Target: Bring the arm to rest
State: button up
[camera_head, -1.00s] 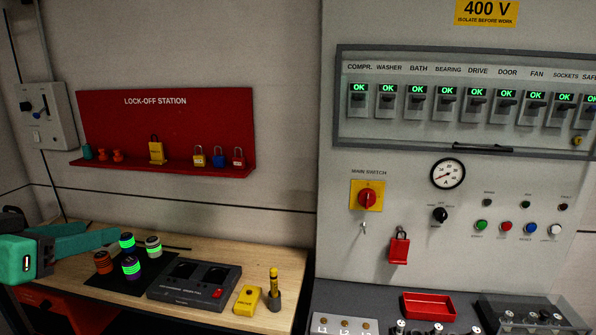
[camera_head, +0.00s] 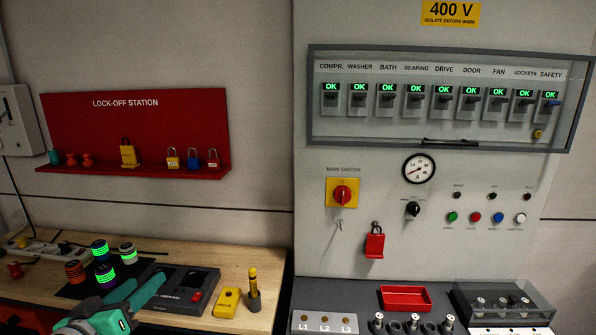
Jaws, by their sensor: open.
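My gripper (camera_head: 149,281) is teal and shows at the lower left. Its two fingers point up and to the right, spread apart with nothing between them. It is in front of the wooden bench (camera_head: 235,262), near the dark tester box (camera_head: 181,287) and the banded cylinders. Part of the black mat under the cylinders is hidden behind the fingers. The rest of my arm is mostly out of the frame.
Banded cylinders (camera_head: 103,272) stand on the mat. A yellow block (camera_head: 227,303) and a yellow-topped probe (camera_head: 254,291) are right of the tester. The red lock-off station (camera_head: 120,125) holds several padlocks.

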jog(key=d+f+n+y, duration=0.1)
jog(key=d+f+n, duration=0.1)
jog(key=d+f, duration=0.5)
jog(key=d+f+n, duration=0.1)
jog(key=d+f, duration=0.2)
jog(key=f, duration=0.8)
jog(key=s+d+f+y, duration=0.1)
jog(key=s+d+f, duration=0.35)
jog(key=f, duration=0.25)
jog(key=s+d+f+y, duration=0.1)
jog(key=s+d+f, duration=0.3)
jog(key=d+f, duration=0.15)
jog(key=s+d+f+m+g, duration=0.1)
jog(key=s+d+f, duration=0.25)
jog(key=s, duration=0.35)
jog(key=s+d+f, duration=0.2)
jog(key=s+d, duration=0.2)
jog(key=s, duration=0.3)
jog(key=s+d+r+m+h, duration=0.1)
jog(key=s+d+r+m, duration=0.1)
jog(key=s, duration=0.5)
jog(key=s+d+r+m, duration=0.2)
jog(key=s+d, duration=0.2)
jog(key=s, duration=0.4)
jog(key=shift+s+r+m+t+h, duration=0.2)
jog(key=shift+r+m+t+h, duration=0.1)
jog(key=shift+m+h, duration=0.1)
